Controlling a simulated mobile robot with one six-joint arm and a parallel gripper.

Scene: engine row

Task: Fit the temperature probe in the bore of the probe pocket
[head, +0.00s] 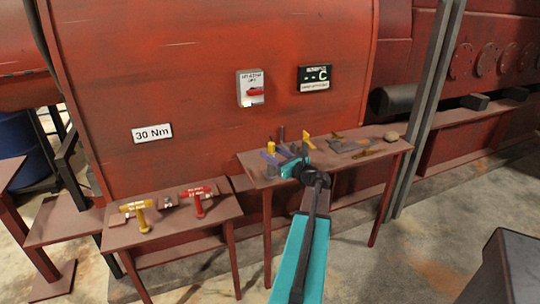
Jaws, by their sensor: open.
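My gripper (281,156) is open over the left end of the right table (345,160). It is small here and overlaps the things behind it. A short yellow-topped upright piece (271,147) and a dark upright post (282,133) stand close by it. A yellow-orange piece (308,139) stands just to its right. I cannot tell which of these small things is the temperature probe or the probe pocket, and no bore can be made out. Nothing can be seen held between the jaws.
A grey flat piece (350,146) and a tan lump (391,137) lie farther right on the right table. A red engine wall (210,90) rises behind; a grey post (425,110) stands right.

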